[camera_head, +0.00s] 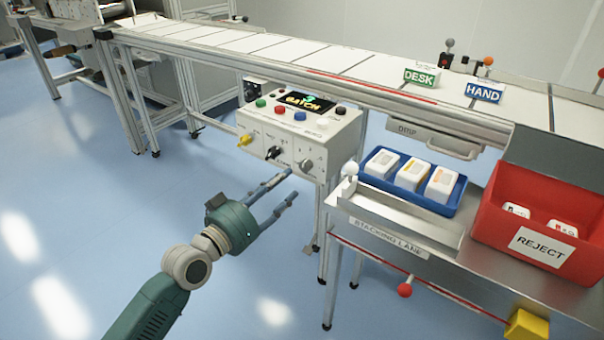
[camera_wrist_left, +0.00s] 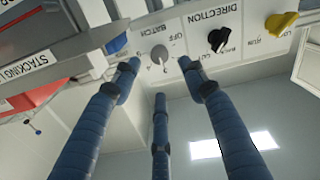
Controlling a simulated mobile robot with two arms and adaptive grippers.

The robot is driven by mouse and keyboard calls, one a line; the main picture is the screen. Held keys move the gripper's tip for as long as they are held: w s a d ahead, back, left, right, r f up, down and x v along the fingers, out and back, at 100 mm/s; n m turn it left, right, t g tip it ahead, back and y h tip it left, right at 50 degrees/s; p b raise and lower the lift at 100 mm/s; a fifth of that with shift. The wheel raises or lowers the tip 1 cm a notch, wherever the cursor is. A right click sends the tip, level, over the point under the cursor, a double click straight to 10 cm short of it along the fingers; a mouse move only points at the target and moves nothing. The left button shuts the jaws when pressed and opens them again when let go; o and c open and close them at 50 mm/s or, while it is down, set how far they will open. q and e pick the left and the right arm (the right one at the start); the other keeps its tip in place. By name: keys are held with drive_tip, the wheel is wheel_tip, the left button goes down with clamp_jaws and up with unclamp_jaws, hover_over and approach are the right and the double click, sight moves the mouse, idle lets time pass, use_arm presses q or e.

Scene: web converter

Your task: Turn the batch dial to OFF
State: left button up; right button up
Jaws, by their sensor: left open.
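The batch dial is a grey knob (camera_head: 306,165) at the right end of the lower front face of the white control box (camera_head: 335,150). In the left wrist view the grey batch dial (camera_wrist_left: 159,55) sits under the word BATCH, with OFF printed beside it. Its exact setting is too small to read. My left gripper (camera_head: 287,186) is open and empty, just in front of and below the dial. In the wrist view its blue fingers (camera_wrist_left: 158,78) are spread around the line to the dial, apart from it. My right gripper is in neither view.
A black direction knob (camera_head: 273,152) and a yellow knob (camera_head: 244,140) sit left of the dial. Coloured buttons and a small screen (camera_head: 304,100) are on top. A blue tray (camera_head: 455,203) and red reject bin (camera_head: 490,240) stand right. Open floor lies left.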

sight(303, 167)
use_arm(q)
drive_tip(key=b+x, duration=0.1)
drive_tip(key=x, duration=0.6)
drive_tip(key=shift+w+d, duration=0.15)
drive_tip(key=shift+w, duration=0.15)
drive_tip(key=shift+w+d, duration=0.4)
drive_tip(key=shift+w, duration=0.1)
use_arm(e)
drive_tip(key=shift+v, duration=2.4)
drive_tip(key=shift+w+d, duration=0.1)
use_arm(q)
clamp_jaws()
